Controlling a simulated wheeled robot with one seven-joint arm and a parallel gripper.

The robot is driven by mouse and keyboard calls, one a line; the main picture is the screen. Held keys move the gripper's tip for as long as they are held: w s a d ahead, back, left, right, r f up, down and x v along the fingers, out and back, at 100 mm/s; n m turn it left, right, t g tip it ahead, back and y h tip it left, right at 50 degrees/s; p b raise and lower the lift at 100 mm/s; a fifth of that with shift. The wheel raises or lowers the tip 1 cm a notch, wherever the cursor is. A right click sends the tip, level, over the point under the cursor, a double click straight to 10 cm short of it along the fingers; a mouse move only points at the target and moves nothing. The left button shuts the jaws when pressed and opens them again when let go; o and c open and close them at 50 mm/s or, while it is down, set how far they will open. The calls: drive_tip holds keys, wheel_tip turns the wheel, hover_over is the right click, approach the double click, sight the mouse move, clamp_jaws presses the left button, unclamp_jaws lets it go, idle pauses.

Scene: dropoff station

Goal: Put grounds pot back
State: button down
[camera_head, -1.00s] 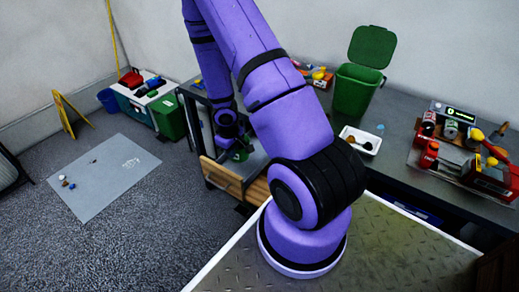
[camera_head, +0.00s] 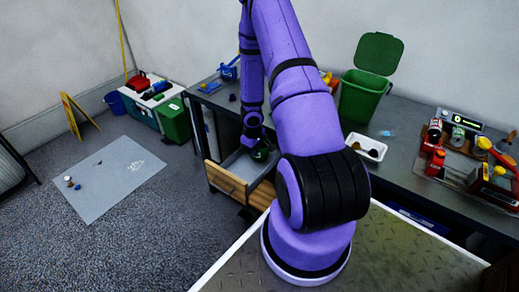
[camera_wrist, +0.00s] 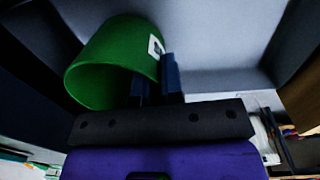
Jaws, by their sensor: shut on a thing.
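The grounds pot is a green round pot (camera_wrist: 112,62) with a white label, tilted in the wrist view with its open rim toward the lower left. My gripper (camera_wrist: 156,84) is shut on the pot's wall near the label. In the head view the green pot (camera_head: 260,153) shows at the end of my arm, at the open drawer (camera_head: 227,180). The drawer has a wooden front and a pale grey inside. Grey walls surround the pot in the wrist view. I cannot tell whether it touches the drawer floor.
The drawer stands out from under the dark worktop (camera_head: 405,150). On the worktop are a green bin (camera_head: 360,98) with its lid up, a white tray (camera_head: 366,147) and a cluttered rack of bottles and tools (camera_head: 470,165). A grey mat (camera_head: 110,180) lies on the floor at left.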

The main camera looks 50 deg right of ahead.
drive_tip(key=shift+d+f, duration=0.3)
drive_tip(key=shift+d, duration=0.3)
drive_tip(key=shift+d+f, duration=0.3)
drive_tip(key=shift+d, duration=0.3)
drive_tip(key=shift+w+d+f, duration=0.15)
drive_tip(key=shift+d+f, duration=0.35)
drive_tip(key=shift+d, duration=0.15)
drive_tip(key=c, duration=1.2)
unclamp_jaws()
drive_tip(key=shift+c, duration=0.2)
drive_tip(key=shift+f, duration=0.1)
